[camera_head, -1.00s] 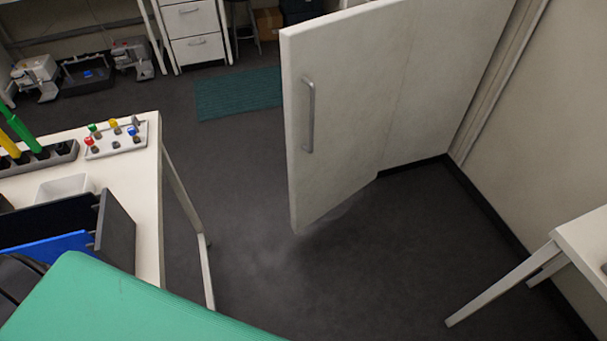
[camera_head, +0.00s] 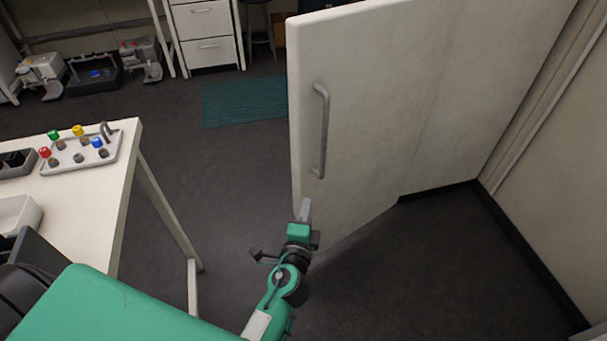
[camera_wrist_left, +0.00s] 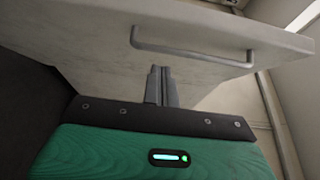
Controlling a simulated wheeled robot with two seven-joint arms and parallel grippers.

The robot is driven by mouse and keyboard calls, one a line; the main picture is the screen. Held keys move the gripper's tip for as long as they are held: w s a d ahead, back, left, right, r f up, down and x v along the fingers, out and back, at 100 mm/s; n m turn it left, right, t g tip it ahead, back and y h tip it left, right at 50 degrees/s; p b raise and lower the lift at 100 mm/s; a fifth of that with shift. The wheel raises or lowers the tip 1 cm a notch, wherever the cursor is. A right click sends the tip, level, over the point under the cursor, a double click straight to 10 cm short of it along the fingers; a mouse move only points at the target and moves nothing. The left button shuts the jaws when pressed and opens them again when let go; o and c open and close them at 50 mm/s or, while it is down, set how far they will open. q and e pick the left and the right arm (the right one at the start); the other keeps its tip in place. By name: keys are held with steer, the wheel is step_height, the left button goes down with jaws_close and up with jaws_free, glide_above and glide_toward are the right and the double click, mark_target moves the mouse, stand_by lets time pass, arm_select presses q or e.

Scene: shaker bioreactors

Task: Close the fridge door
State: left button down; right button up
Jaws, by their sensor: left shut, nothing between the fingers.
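The fridge door (camera_head: 375,110) is a tall white panel standing open, with a grey bar handle (camera_head: 322,130) near its left edge in the head view. My left gripper (camera_head: 305,208) is shut and empty, just below the handle and in front of the door's lower left part. In the left wrist view the shut fingers (camera_wrist_left: 160,85) point at the door face (camera_wrist_left: 100,60), below the handle (camera_wrist_left: 195,50). I cannot tell whether the fingertips touch the door. My right gripper is not in view.
A white table (camera_head: 90,190) with a tray of coloured-cap bottles (camera_head: 80,152) stands at the left. A green mat (camera_head: 245,102) lies on the floor behind. White drawers (camera_head: 205,35) stand at the back. Dark floor (camera_head: 215,215) is clear between table and door.

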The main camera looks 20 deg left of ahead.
arm_select(q)
steer(key=p, duration=0.2)
glide_toward(306, 160)
steer(key=w+d, duration=0.2)
steer(key=w, duration=0.1)
steer(key=shift+w+a+p, duration=0.45)
steer(key=shift+w+a, duration=0.55)
steer(key=shift+w, duration=0.05)
steer(key=shift+w+a, duration=0.35)
steer(key=shift+a, duration=0.1)
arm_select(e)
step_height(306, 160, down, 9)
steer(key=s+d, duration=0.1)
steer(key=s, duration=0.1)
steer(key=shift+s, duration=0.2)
